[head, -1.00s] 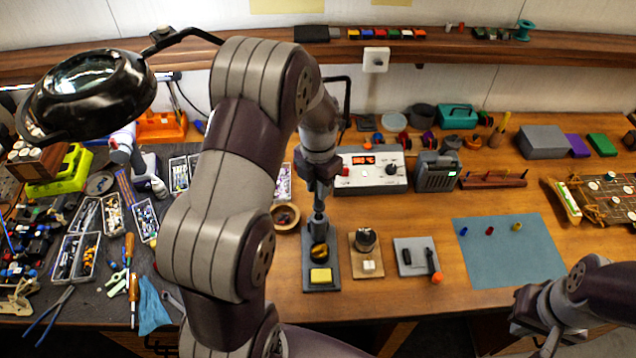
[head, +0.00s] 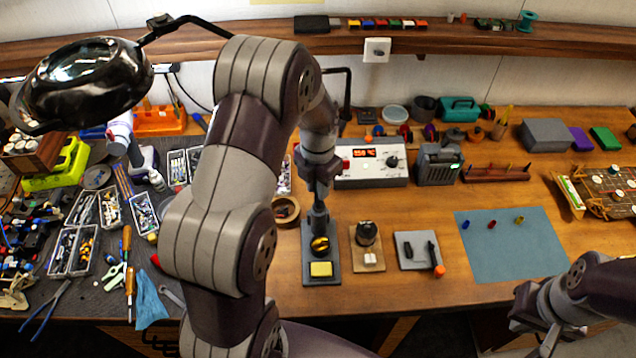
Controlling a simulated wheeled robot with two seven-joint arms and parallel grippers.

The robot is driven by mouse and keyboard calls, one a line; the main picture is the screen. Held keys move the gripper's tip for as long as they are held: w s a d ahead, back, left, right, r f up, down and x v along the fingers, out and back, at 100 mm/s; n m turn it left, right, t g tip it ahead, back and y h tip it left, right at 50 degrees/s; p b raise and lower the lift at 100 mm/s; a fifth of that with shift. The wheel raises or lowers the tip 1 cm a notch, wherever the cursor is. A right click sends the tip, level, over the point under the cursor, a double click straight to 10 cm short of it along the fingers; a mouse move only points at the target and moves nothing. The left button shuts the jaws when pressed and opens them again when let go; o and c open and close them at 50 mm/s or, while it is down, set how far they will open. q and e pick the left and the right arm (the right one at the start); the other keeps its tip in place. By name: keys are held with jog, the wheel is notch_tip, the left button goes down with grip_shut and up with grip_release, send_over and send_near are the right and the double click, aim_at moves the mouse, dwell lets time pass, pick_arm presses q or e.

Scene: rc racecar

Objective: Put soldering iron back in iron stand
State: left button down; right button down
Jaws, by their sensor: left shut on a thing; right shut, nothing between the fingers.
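The iron stand (head: 333,262) is a dark base on the wooden bench, with a yellow sponge (head: 321,269) at its front and a brass coil (head: 320,245) behind it. My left gripper (head: 319,188) points down directly over the back of the stand and is shut. A dark upright cylinder (head: 319,216) shows between the gripper and the brass coil. I cannot tell whether it is the soldering iron's handle or part of the stand; my wrist hides its upper end. My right gripper (head: 540,338) is shut and empty at the bottom right, away from the stand.
A control box (head: 372,168) with a red display stands behind the stand. A wooden block with a dark pot (head: 366,235) and a grey plate (head: 415,240) lie to its right. A blue mat (head: 510,258) is further right. A magnifier lamp (head: 85,80) hangs upper left.

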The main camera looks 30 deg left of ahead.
pick_arm(q)
jog(key=shift+f, duration=0.25)
jog(key=shift+c, duration=2.4)
grip_release()
notch_tip(320, 180, up, 9)
jog(key=p, duration=0.7)
